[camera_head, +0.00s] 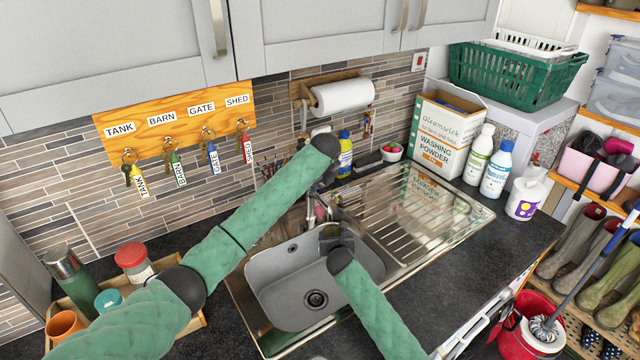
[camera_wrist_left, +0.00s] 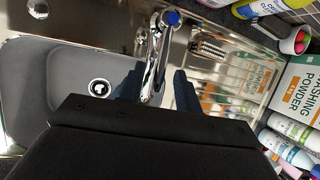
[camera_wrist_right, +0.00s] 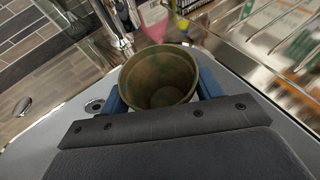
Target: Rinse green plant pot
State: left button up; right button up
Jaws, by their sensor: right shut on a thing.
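The plant pot (camera_wrist_right: 160,72) is a dull green-brown, muddy pot, seen from above its open mouth in the right wrist view. My right gripper (camera_wrist_right: 162,90) is shut on it, with a finger on each side. In the head view my right gripper (camera_head: 336,238) is over the grey sink (camera_head: 268,290), close to the tap; the pot is mostly hidden there. The chrome tap (camera_head: 311,208) stands behind the sink. My left gripper (camera_wrist_left: 156,82) is open, its fingers on either side of the tap (camera_wrist_left: 158,50). I cannot tell whether they touch it. I see no clear water stream.
The ribbed drainer (camera_head: 430,205) right of the sink is clear. Behind it stand a washing powder box (camera_head: 440,135) and bottles (camera_head: 495,168). A wooden tray (camera_head: 190,322) with pots and a flask is at left. A red bucket (camera_head: 530,325) stands at lower right.

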pick_arm(q)
grip_shut()
jog(key=shift+w+d+n+y, duration=0.4)
jog(key=shift+d+n+y, duration=0.15)
jog(key=shift+n, duration=0.45)
jog(key=shift+w+d+n+g, duration=0.2)
jog(key=shift+w+n+g, duration=0.1)
jog(key=shift+n, duration=0.4)
grip_release()
jog(key=shift+s+r, duration=0.1)
jog(key=shift+r, duration=0.05)
